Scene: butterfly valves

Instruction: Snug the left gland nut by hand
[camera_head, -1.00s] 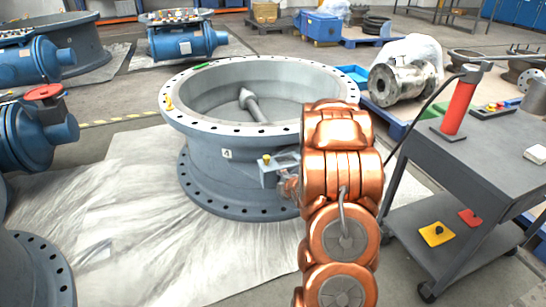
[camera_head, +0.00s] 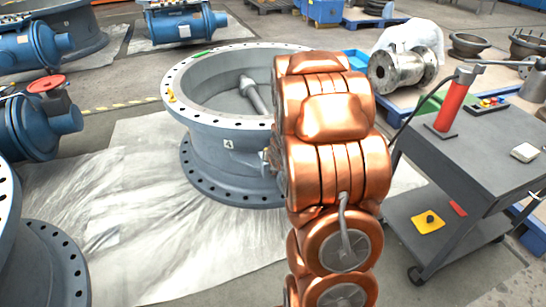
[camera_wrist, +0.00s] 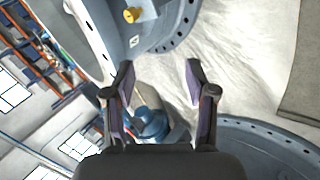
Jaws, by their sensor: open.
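The large grey butterfly valve body (camera_head: 225,150), marked 4, stands upright on a pale sheet in the head view. My copper arm covers its right side, and my gripper is hidden there. In the wrist view, part of the valve's flange (camera_wrist: 180,32) is at the top, with a small brass-yellow fitting (camera_wrist: 132,14) on a grey block beside the 4 label. I cannot tell whether this fitting is the left gland nut. My gripper (camera_wrist: 159,68) is open and empty, its two fingers apart below the fitting in the picture and not touching it.
A grey cart (camera_head: 480,150) with a red cylinder (camera_head: 458,100) stands close on the right. Blue valves (camera_head: 40,125) stand at the left, and another grey flange (camera_head: 45,265) at the lower left. The pale sheet (camera_head: 150,220) in front is clear.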

